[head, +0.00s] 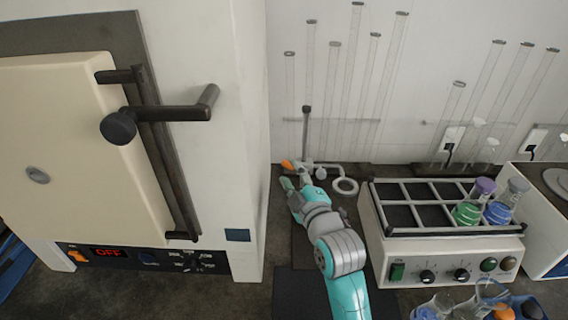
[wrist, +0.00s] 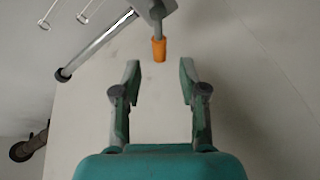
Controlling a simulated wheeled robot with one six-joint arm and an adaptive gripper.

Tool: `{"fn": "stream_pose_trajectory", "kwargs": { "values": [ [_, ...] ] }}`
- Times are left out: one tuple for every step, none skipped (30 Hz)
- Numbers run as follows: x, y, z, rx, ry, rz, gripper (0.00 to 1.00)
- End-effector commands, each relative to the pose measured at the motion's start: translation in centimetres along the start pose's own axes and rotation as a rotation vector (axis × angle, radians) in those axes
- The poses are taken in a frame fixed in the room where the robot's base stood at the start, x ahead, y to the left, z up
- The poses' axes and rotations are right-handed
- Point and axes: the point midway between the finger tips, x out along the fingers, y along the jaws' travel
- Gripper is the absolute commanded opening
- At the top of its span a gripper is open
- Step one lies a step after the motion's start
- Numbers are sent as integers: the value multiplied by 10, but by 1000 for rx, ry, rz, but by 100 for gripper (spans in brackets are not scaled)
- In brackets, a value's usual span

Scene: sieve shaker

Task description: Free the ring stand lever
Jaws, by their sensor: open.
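The ring stand's upright rod (head: 306,130) rises by the back wall, between the oven and the shaker. A pale ring (head: 345,186) sticks out to the right from its clamp. The lever's orange tip (head: 287,165) shows on the left of the clamp. In the wrist view the orange lever (wrist: 159,49) hangs from a grey clamp block (wrist: 152,8) beside the chrome rod (wrist: 98,46). My gripper (wrist: 160,75) is open and empty. Its fingertips point at the lever, which lies just beyond them, centred across the gap. My arm hides part of the stand's lower area in the head view.
A large cream oven (head: 245,130) with a projecting door handle (head: 165,113) stands close on the left. A shaker (head: 445,255) with a rack and colored flasks stands on the right. Glassware (head: 465,306) stands at the front right. Tall glass tubes line the back wall.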

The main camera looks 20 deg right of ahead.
Motion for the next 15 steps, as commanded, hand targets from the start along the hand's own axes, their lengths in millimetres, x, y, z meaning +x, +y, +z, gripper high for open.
{"fn": "stream_pose_trajectory", "kwargs": {
  "values": [
    [10,0,-1,0,1,0,42],
    [15,0,0,0,1,0,42],
    [21,0,-1,0,1,0,42],
    [26,0,-1,0,1,0,42],
    [30,0,-1,0,1,0,42],
    [35,0,-1,0,1,0,42],
    [38,0,-1,1,2,0,42],
    [42,0,-1,1,1,0,42],
    [45,0,0,1,1,0,42],
    [47,0,0,1,1,0,42],
    [49,0,0,1,1,0,42],
    [51,0,-1,1,1,0,42],
    [52,0,0,1,1,0,42],
    [53,0,0,1,1,0,42],
    [54,0,0,1,1,-1,42]
  ]
}}
